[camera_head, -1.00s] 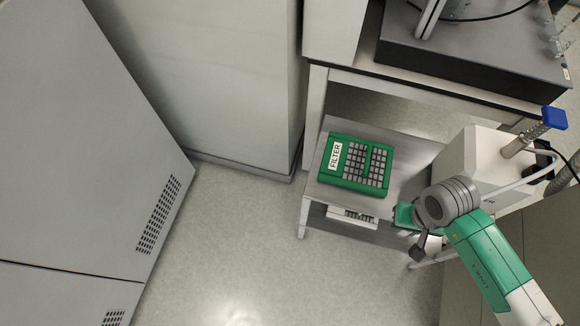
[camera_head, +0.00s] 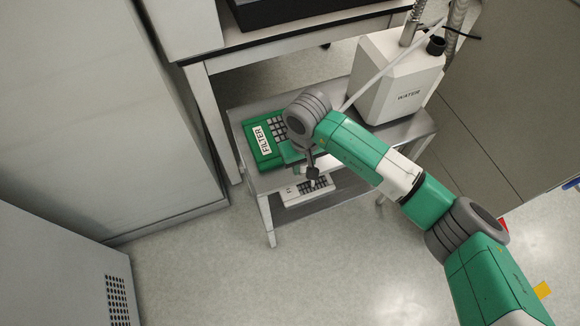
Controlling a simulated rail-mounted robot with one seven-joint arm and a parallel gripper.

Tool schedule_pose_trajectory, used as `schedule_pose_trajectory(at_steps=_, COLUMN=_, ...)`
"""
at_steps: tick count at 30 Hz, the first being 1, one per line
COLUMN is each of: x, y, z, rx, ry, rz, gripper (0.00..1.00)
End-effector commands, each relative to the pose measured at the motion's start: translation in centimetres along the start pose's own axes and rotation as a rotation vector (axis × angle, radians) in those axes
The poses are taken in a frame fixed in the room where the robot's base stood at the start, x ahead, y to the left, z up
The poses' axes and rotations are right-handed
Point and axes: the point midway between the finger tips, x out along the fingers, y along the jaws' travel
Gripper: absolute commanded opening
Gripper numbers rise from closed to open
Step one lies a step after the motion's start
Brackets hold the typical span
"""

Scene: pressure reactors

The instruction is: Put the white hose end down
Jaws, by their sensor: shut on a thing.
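My gripper (camera_head: 293,153) is over the front of the cart's upper shelf, beside the green FILTER box. Its fingertips are hidden beneath my grey wrist. A thin white hose (camera_head: 385,72) runs from the upper right, past the white WATER container (camera_head: 392,82), down to behind my wrist. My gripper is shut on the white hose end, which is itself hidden. I cannot tell whether the end touches anything.
The green FILTER box (camera_head: 263,147) with grey slots sits on the cart's upper shelf (camera_head: 330,92), partly covered by my wrist. A white slotted rack (camera_head: 305,192) is on the lower shelf. A workbench (camera_head: 290,35) stands behind. Grey cabinets are at left; floor lies open in front.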

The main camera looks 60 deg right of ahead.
Motion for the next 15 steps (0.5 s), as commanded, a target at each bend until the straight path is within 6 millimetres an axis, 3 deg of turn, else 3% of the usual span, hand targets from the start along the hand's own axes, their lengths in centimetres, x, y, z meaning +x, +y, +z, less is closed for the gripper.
schedule_pose_trajectory(at_steps=3, x=0.5, y=-1.4, z=-1.5, rx=-0.001, ry=0.001, rz=0.001, gripper=0.00)
schedule_pose_trajectory(at_steps=11, x=0.4, y=-2.2, z=-2.3, rx=0.000, ry=0.001, rz=0.001, gripper=0.00)
schedule_pose_trajectory(at_steps=15, x=3.1, y=-2.4, z=-2.4, rx=0.002, ry=-0.002, rz=-0.002, gripper=0.00)
